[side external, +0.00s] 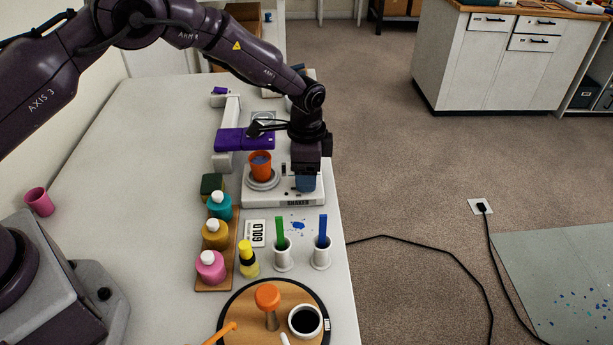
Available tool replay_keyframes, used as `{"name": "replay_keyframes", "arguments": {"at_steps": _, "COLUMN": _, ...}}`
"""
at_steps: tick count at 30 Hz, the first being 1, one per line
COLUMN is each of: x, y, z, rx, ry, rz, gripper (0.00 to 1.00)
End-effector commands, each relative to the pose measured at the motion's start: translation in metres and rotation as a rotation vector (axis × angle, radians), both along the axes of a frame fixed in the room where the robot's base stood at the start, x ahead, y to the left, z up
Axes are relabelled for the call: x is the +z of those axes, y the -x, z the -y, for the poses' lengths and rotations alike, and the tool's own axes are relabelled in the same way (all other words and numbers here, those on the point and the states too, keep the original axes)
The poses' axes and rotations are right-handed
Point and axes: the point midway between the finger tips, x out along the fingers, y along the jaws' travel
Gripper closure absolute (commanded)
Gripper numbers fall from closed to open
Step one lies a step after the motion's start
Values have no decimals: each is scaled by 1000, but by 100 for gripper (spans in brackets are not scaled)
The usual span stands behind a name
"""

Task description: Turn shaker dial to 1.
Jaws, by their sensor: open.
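The shaker (256,197) is a white box with a "SHAKER" label on its front edge, standing near the table's right edge. An orange cup (260,167) with bluish contents stands upright on its round platform. My gripper (306,182) points down over the right part of the shaker, to the right of the cup, and is open. A blue part shows at its lower end; I cannot tell what it is. The dial cannot be made out, nor its setting; my gripper covers that area. Small dark marks show on the shaker top beside the gripper.
A purple-headed stand (230,139) is behind the cup. A round board (240,310) is nearest. The table's left side is mostly clear.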

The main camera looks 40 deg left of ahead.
Motion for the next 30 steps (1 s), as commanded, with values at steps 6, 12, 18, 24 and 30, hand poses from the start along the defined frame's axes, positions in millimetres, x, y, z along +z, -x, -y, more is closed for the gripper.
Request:
{"name": "replay_keyframes", "arguments": {"at_steps": 6, "x": -20, "y": 0, "z": 0, "rx": -1, "ry": -1, "rz": 1, "gripper": 37}}
{"name": "replay_keyframes", "arguments": {"at_steps": 12, "x": -22, "y": -1, "z": 0, "rx": 0, "ry": 0, "rz": 1, "gripper": 37}}
{"name": "replay_keyframes", "arguments": {"at_steps": 18, "x": -21, "y": 0, "z": 0, "rx": 0, "ry": 0, "rz": 1, "gripper": 58}}
{"name": "replay_keyframes", "arguments": {"at_steps": 24, "x": -21, "y": 0, "z": 0, "rx": 0, "ry": 0, "rz": 1, "gripper": 86}}
{"name": "replay_keyframes", "arguments": {"at_steps": 30, "x": -21, "y": 0, "z": 0, "rx": 19, "ry": 0, "rz": 1, "gripper": 86}}
